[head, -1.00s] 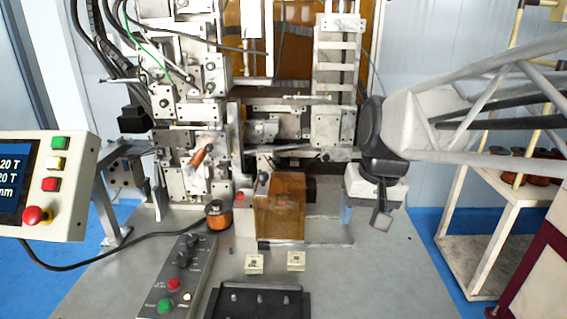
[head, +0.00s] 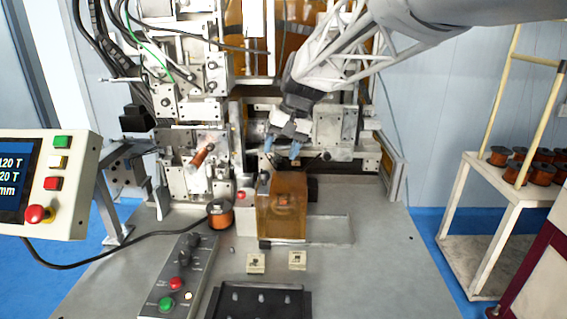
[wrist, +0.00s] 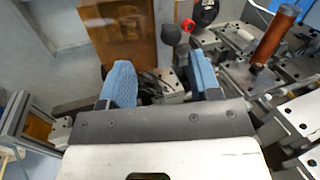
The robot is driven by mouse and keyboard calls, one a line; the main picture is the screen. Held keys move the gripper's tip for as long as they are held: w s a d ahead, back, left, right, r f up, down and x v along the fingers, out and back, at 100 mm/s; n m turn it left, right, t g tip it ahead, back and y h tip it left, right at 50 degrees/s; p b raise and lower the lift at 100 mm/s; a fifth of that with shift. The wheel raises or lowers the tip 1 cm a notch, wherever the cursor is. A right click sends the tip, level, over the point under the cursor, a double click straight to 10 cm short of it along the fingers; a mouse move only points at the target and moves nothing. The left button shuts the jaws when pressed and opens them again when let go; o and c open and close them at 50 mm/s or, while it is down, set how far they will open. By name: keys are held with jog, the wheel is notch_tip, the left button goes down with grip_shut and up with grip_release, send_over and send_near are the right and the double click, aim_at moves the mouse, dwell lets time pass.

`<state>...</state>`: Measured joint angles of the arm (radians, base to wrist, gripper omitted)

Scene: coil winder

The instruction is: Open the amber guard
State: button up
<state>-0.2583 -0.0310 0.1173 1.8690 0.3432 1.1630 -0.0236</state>
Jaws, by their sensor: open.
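The amber guard (head: 282,212) is a see-through orange-brown box standing on the bench in front of the winder. A dark round knob (head: 264,178) sits at its upper left edge. In the wrist view the guard (wrist: 115,28) is at the top, with the black knob (wrist: 171,34) beside its right edge. My gripper (head: 281,148) is behind and above the guard, with its blue-padded fingers pointing down. In the wrist view the fingers of my gripper (wrist: 161,78) are wide apart with nothing held between them. The knob lies beyond the fingertips, apart from them.
A red button (head: 241,196) on a pale block is left of the guard, near a copper spool (head: 219,214). The winder's metal frame (head: 205,135) stands close at left. A control box (head: 178,275) and black tray (head: 258,302) lie in front. Bench right is clear.

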aim_at(266, 172)
jog(key=shift+w+a, duration=0.65)
jog(key=shift+a, duration=0.1)
jog(key=shift+f, duration=0.15)
jog(key=shift+x, duration=3.8)
grip_shut()
